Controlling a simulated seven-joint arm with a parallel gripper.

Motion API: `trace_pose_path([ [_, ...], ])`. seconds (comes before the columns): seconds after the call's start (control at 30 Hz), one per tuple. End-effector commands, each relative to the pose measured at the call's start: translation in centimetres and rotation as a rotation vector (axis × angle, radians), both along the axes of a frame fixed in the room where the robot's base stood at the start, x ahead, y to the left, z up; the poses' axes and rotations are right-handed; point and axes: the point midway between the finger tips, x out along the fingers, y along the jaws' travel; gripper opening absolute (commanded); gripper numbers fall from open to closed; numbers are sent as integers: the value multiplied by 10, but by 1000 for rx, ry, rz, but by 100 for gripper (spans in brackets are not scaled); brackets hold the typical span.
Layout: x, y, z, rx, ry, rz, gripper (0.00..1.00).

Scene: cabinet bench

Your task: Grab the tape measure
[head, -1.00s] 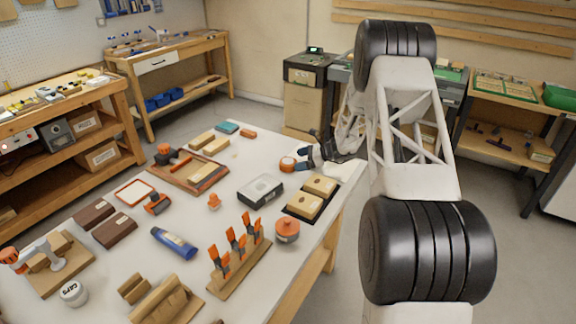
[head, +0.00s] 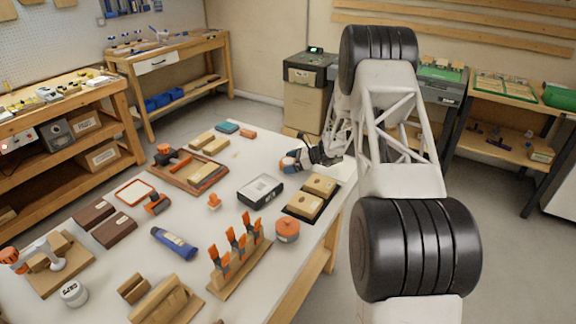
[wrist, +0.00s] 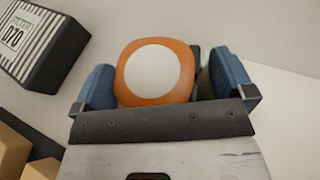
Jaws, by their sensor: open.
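The tape measure, an orange rounded case with a pale disc (wrist: 153,72), sits between the two blue fingers of my gripper (wrist: 160,78) in the wrist view. It lies closer to the left finger; a narrow gap shows on its right. My gripper is open around it. In the head view, my gripper (head: 298,158) is low over the far right part of the bench, and the fingers hide much of the tape measure (head: 287,164).
A black and white box (head: 260,190) labelled in the wrist view (wrist: 38,45) lies close by. Wooden blocks on a dark tray (head: 304,208) are in front. An orange round tin (head: 287,229) and a clamp rack (head: 238,270) stand nearer. Bare bench lies left of my gripper.

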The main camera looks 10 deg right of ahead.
Motion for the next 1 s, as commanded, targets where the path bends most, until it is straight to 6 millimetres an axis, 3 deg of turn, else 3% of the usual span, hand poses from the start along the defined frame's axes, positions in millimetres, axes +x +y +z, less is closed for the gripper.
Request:
trace_pose_path([
  [0.17, 0, 0, 0, 0, 0, 0, 97],
  [0.4, 0, 0, 0, 0, 0, 0, 60],
  [0.77, 0, 0, 4, 0, -1, 0, 59],
  [1.0, 0, 0, 23, -1, -2, 1, 59],
])
